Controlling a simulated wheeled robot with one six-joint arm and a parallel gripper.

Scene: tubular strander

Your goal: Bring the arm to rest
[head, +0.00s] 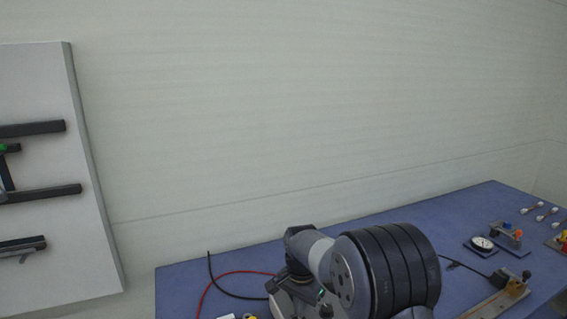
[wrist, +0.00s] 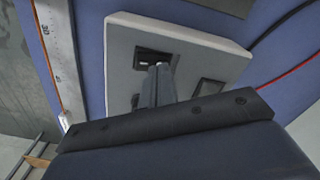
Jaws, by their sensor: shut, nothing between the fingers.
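My arm (head: 385,270) is folded low over the blue bench (head: 215,270) in the head view, and its large dark joint hides part of the bench. My gripper is not visible in the head view. In the wrist view my gripper (wrist: 160,70) is shut and empty, with its narrow fingers together. The fingers point at a pale grey box (wrist: 205,50) and overlap a dark recess in its face. I cannot tell whether they touch the box.
A ruler strip (wrist: 56,60) lies left of the box. Black and red cables (head: 235,274) lie on the bench. A dial gauge (head: 482,243) and small fittings stand at the right. A grey panel with dark bars (head: 90,200) stands at the left.

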